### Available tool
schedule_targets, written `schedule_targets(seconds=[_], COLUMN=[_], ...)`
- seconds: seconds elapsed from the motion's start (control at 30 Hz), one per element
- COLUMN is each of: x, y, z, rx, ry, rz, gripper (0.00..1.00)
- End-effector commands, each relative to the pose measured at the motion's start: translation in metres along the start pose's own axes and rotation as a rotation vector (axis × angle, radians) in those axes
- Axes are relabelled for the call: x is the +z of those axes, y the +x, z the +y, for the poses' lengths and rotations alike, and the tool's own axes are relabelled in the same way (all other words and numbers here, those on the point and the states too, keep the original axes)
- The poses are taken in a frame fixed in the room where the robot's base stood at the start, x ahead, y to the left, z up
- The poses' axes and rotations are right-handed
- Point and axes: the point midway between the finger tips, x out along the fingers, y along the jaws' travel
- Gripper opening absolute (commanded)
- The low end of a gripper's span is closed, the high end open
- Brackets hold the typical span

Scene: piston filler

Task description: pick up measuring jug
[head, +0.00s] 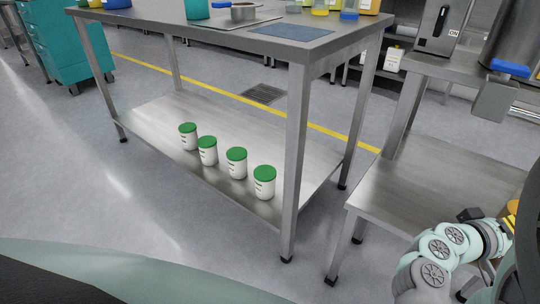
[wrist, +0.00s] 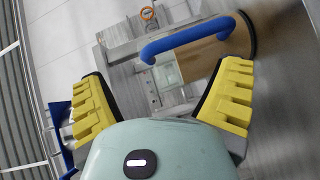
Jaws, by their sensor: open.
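I cannot make out a measuring jug for certain. A teal vessel (head: 196,10), cut by the top edge of the head view, stands on the steel table beside a low metal pot (head: 244,13). My gripper (wrist: 165,72) is open and empty in the wrist view, its yellow-padded fingers spread wide. A curved blue handle (wrist: 187,39) shows beyond the fingers and apart from them; what it belongs to is unclear. In the head view my arm is at the lower right and the fingers are mostly out of frame.
Several white tubs with green lids (head: 236,162) stand on the table's lower shelf (head: 150,112). A steel stand (head: 430,195) is at the right, below a machine with a blue part (head: 510,68). A teal cabinet (head: 72,45) is at the left. The floor at front left is clear.

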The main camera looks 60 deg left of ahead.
Motion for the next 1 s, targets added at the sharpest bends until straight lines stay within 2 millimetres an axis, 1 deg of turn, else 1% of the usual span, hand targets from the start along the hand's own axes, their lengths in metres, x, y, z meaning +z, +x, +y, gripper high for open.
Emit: schedule_targets(seconds=[0.13,0.3,0.4,0.53,0.73,1.0], x=[0.0,-0.003,-0.004,-0.004,-0.004,-0.005], y=[0.012,0.037,0.048,0.053,0.053,0.053], z=[0.002,0.004,0.003,0.003,0.003,0.003], rx=[0.003,0.004,0.002,0.001,0.001,0.001], ry=[0.004,0.004,0.002,0.001,0.001,0.001], rz=[-0.006,-0.007,-0.004,-0.001,-0.001,0.0], gripper=[0.91,0.91,0.91,0.91,0.92,0.64])
